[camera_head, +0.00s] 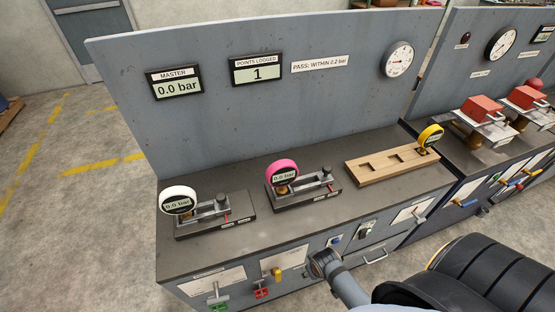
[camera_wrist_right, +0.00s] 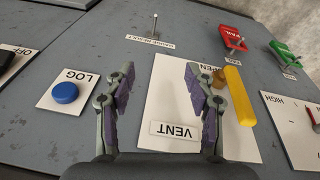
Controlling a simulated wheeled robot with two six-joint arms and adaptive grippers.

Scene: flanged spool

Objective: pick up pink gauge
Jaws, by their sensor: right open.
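The pink gauge (camera_head: 282,172) reads 0.0 bar and sits upright in the middle clamp fixture (camera_head: 305,190) on the bench top. My right gripper (camera_wrist_right: 160,75) is open and empty in the right wrist view. It faces the bench's front panel, over the white VENT plate (camera_wrist_right: 175,100). Its right finger is close to the yellow lever (camera_wrist_right: 238,96); I cannot tell whether they touch. In the head view, my right arm comes in from the lower right, below and apart from the pink gauge. My left gripper is not in view.
A white gauge (camera_head: 178,200) sits in the left fixture. A yellow gauge (camera_head: 430,135) stands at the right end of a wooden rack (camera_head: 385,168) with empty slots. A blue LOG button (camera_wrist_right: 65,92), red handle (camera_wrist_right: 233,42) and green handle (camera_wrist_right: 284,54) project from the panel.

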